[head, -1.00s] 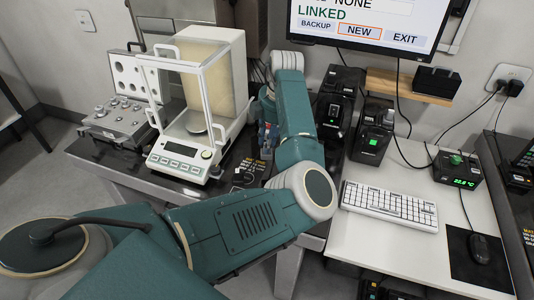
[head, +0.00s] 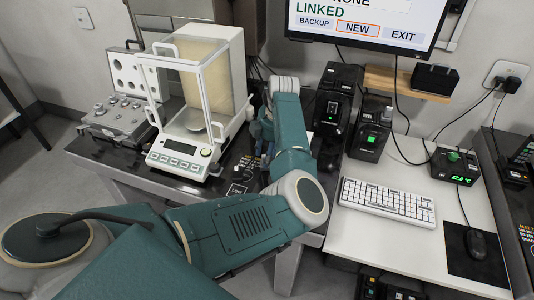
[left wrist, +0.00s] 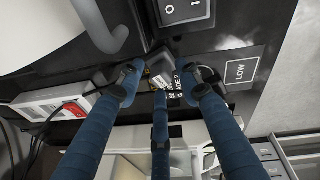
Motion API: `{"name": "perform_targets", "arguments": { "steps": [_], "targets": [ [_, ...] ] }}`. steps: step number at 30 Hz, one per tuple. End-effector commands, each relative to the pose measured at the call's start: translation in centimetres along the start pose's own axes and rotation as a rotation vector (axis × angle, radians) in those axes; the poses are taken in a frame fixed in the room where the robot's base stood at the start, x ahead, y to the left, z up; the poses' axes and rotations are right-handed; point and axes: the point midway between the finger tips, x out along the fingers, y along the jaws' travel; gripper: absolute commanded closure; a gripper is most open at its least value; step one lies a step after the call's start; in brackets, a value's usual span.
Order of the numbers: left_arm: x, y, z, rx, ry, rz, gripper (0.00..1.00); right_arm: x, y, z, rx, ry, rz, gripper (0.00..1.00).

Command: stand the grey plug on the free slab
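My left gripper (left wrist: 160,80) has blue fingers. In the left wrist view they are spread apart over the black slab (left wrist: 220,72), with a small dark and grey piece (left wrist: 158,70) between or just beyond the tips. I cannot tell if this piece is the grey plug. In the head view my left gripper (head: 266,138) is right of the balance, low over the black slab (head: 222,184), partly hidden by its own arm. A square marked LOW (left wrist: 240,70) is printed on the slab. My right gripper is out of view.
The glass-sided balance (head: 198,100) stands left of my gripper, with a weight case (head: 115,110) beyond it. Black devices (head: 338,100) stand to the right. A keyboard (head: 386,200) lies on the white desk. A rocker switch (left wrist: 185,10) shows close above the fingers.

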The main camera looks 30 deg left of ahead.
Motion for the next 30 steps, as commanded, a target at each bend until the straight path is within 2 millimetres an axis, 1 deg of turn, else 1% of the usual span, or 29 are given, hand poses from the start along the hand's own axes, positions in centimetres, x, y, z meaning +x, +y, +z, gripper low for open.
{"name": "perform_targets", "arguments": {
  "steps": [8, 11, 13, 17, 24, 27, 30],
  "targets": [
    [-0.1, 0.0, 0.0, 0.000, 0.000, 0.000, 0.59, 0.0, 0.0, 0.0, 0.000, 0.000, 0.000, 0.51],
    [-0.5, 0.1, 0.0, 0.000, -0.001, 0.002, 0.59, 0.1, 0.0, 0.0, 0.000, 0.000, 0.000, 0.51],
    [-1.3, 0.1, 0.0, 0.000, -0.001, 0.002, 0.59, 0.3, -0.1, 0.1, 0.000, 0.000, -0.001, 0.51],
    [-3.7, 0.2, 0.0, -0.001, -0.001, 0.005, 0.59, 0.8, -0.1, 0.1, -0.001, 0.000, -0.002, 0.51],
    [-8.8, 0.1, 0.0, -0.001, -0.001, 0.004, 0.59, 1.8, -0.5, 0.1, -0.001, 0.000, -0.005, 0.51],
    [-10.4, 0.1, 0.0, 0.000, -0.001, 0.003, 0.59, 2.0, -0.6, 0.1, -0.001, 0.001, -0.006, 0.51],
    [-11.5, 0.1, 0.0, 0.000, 0.000, 0.001, 0.59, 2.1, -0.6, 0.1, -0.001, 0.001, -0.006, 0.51]
  ]
}}
